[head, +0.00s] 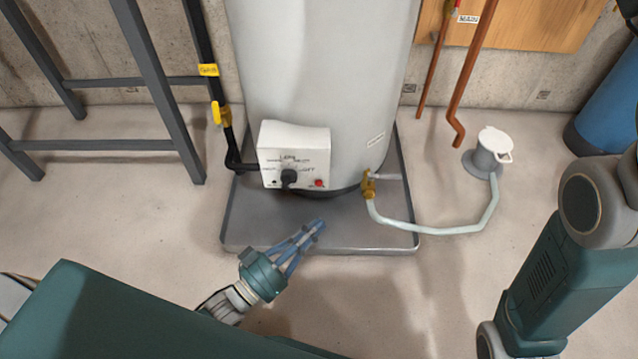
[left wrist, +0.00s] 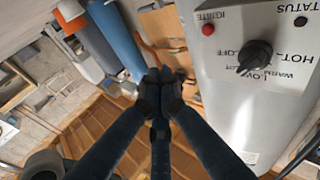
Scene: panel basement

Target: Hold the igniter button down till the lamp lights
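The white control box (head: 294,150) is on the front of the grey water heater (head: 322,70). The red igniter button (head: 319,183) is at its lower right; in the left wrist view the red button (left wrist: 208,29) sits beside the word IGNITE. The status lamp (left wrist: 300,20) looks dark. A black knob (left wrist: 255,57) is between them, among the setting labels. My left gripper (head: 318,227) is below and in front of the box, apart from the button. Its fingers (left wrist: 160,84) are together and hold nothing. My right gripper is out of view; only its arm shows at the right.
A grey drip tray (head: 240,238) lies under the heater. A brass drain valve (head: 369,185) with a pale hose leads to a white-lidded floor drain (head: 494,143). A black pipe with a yellow handle (head: 217,113) and a dark metal frame (head: 160,85) stand left. A blue tank (head: 606,112) is right.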

